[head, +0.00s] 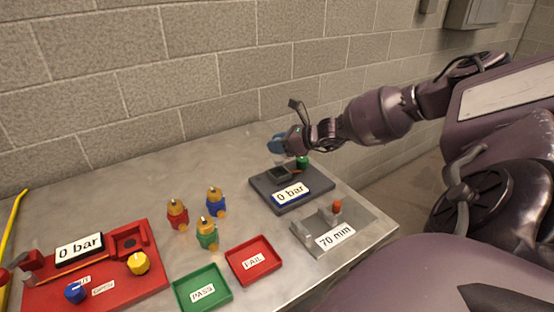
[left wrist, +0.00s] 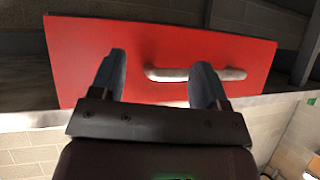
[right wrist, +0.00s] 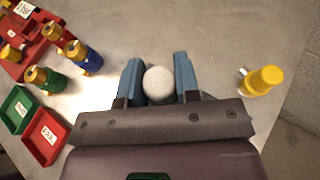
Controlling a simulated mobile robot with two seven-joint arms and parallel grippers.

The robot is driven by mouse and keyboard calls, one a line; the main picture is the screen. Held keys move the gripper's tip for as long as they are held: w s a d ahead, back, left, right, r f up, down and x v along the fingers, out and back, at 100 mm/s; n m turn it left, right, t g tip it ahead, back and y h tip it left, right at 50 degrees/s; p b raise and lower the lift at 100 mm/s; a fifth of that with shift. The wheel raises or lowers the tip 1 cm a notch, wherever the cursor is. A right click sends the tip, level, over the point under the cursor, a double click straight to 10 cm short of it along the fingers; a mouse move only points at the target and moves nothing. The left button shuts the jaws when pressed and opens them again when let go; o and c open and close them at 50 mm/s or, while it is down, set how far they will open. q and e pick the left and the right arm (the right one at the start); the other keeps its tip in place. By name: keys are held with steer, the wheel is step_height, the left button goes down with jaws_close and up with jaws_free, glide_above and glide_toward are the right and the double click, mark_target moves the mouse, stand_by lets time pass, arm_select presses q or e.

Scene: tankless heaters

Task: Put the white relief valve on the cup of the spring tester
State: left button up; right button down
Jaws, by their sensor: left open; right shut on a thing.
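My right gripper (head: 277,146) is shut on the white relief valve (right wrist: 159,84), whose rounded white end shows between the blue fingers in the right wrist view. In the head view this gripper is above the back of a dark grey device (head: 262,188) with a "0 bar" sign, which looks like the spring tester. A dark square block and a green knob (head: 303,162) sit on that device. I cannot make out its cup, or whether the valve touches anything. My left gripper (left wrist: 158,80) is open and empty in front of a red panel (left wrist: 200,50) with a metal handle.
Red (head: 177,214), blue (head: 215,201) and green (head: 207,234) valves stand mid-table. Green PASS (head: 190,303) and red FAIL (head: 238,271) trays lie in front. A red bench (head: 130,291) is at left, a "70 mm" gauge (head: 361,239) at right. A yellow-topped part (right wrist: 264,79) stands right of my right gripper.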

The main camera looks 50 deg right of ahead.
mark_target(278, 156)
steer(key=shift+f, duration=2.5)
steer(key=shift+f, duration=0.2)
steer(key=c, duration=0.8)
jaws_free()
steer(key=shift+r, duration=0.3)
steer(key=v, duration=1.2)
steer(key=shift+a, duration=0.1)
steer(key=shift+f, duration=0.1)
